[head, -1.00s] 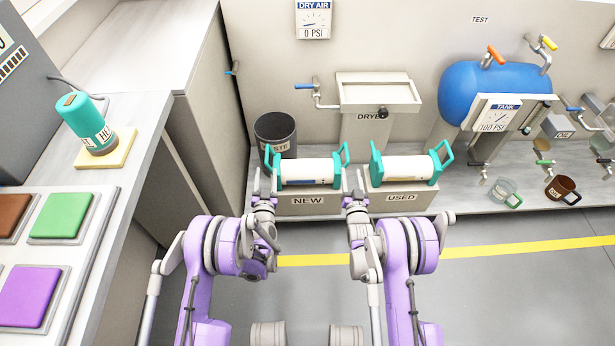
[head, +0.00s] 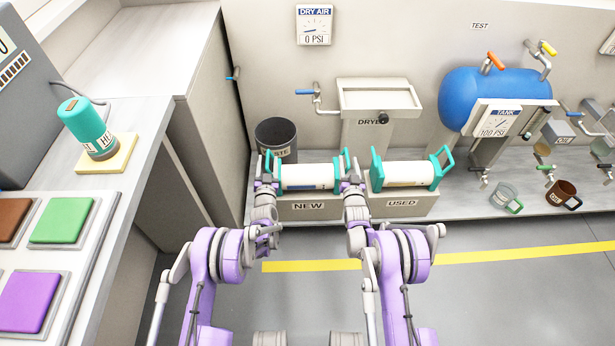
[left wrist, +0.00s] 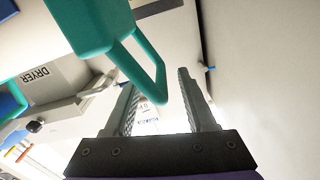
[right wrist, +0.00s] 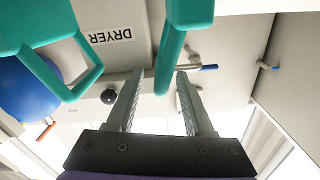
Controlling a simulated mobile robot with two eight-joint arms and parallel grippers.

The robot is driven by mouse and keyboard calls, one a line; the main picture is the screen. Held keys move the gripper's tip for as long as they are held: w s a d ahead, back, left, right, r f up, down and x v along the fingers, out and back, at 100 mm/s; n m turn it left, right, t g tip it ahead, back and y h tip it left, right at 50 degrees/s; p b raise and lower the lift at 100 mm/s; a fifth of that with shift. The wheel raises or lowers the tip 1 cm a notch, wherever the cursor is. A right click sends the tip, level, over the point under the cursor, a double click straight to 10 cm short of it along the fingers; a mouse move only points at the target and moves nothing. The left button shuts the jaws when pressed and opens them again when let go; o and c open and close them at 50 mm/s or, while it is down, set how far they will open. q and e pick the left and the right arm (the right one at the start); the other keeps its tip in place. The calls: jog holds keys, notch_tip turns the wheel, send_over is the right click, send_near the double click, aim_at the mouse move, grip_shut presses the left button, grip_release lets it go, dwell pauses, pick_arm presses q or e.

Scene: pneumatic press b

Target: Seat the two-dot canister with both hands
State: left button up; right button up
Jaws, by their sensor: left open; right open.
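A white canister with teal end caps and handles (head: 308,177) lies on the NEW stand (head: 308,208). A second like it (head: 404,175) lies on the USED stand (head: 401,205). I cannot make out dots on either. My left gripper (head: 266,172) is open at the left handle of the NEW canister; in the left wrist view this handle (left wrist: 150,75) reaches between the fingers. My right gripper (head: 351,178) is open at its right handle; in the right wrist view this handle (right wrist: 168,65) reaches between the fingers. Neither gripper is closed on its handle.
The dryer (head: 378,120) with a shallow tray top stands behind the stands. A dark waste bin (head: 276,138) is behind the NEW canister. A blue tank (head: 495,92) and mugs are at the right. A bench with coloured buttons (head: 62,219) is at the left.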

pick_arm(q)
jog(key=shift+w, duration=1.15)
pick_arm(e)
jog(key=shift+w, duration=1.15)
pick_arm(q)
jog(key=c, duration=0.8)
pick_arm(e)
jog(key=c, duration=0.8)
pick_arm(q)
grip_shut()
pick_arm(e)
grip_shut()
pick_arm(q)
jog(key=shift+a, duration=0.25)
pick_arm(e)
jog(key=shift+d, duration=0.1)
pick_arm(q)
jog(key=shift+r, duration=0.1)
